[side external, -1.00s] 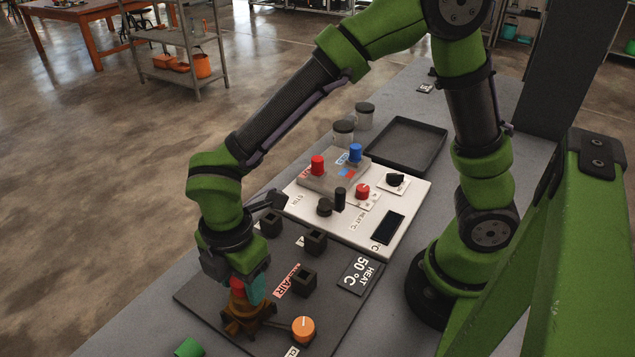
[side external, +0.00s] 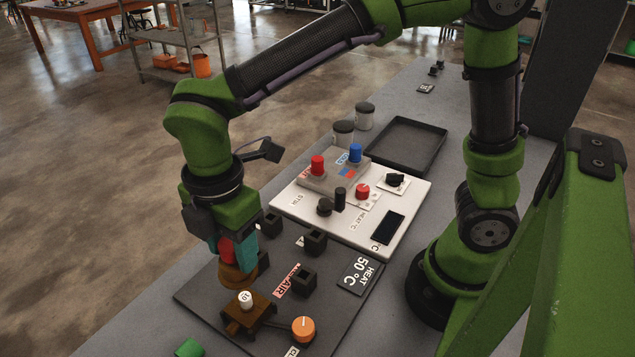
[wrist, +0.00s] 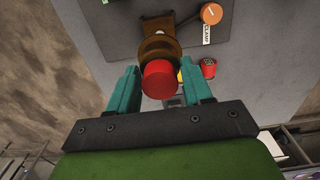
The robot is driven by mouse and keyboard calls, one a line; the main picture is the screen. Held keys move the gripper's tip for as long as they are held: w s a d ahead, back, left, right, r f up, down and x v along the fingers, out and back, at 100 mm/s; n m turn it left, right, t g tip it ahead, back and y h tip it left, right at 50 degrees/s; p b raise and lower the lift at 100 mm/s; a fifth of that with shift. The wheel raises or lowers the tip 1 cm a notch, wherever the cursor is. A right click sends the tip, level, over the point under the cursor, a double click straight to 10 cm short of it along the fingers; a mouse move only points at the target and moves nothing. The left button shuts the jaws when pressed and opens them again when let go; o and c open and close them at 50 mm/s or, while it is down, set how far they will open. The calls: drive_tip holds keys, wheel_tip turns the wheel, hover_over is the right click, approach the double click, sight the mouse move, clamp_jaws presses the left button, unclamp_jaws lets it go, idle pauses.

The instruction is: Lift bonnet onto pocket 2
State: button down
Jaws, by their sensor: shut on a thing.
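The bonnet, a red cap (side external: 227,250) on a wider bronze-brown skirt (side external: 236,277), hangs upright between the teal fingers of my gripper (side external: 232,256). My gripper is shut on the red part. The wrist view also shows the red cap (wrist: 159,80) and the brown skirt (wrist: 158,46). Directly below, apart from it, is a brown body (side external: 248,315) with a white piece (side external: 245,298) marked with a number on top. Black square pockets stand on the dark board, at the back (side external: 270,225), right (side external: 314,242) and front (side external: 303,281). I cannot read which is pocket 2.
An orange knob (side external: 303,329) stands beside the brown body. A white panel (side external: 285,203) with red, blue and black knobs lies behind the board. An empty black tray (side external: 418,138) and lidded jars (side external: 365,117) are farther back. A green block (side external: 188,348) is at front.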

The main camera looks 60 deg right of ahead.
drive_tip(key=w+d+m, duration=0.3)
drive_tip(key=w+d, duration=0.2)
drive_tip(key=d, duration=0.4)
drive_tip(key=w+d+m, duration=0.3)
drive_tip(key=w+d, duration=0.1)
drive_tip(key=d, duration=0.6)
wheel_tip(320, 180, down, 6)
drive_tip(key=shift+w+a+f, duration=0.15)
drive_tip(key=shift+a, duration=0.2)
idle(0.4)
drive_tip(key=shift+f, duration=0.8)
drive_tip(key=shift+c, duration=2)
unclamp_jaws()
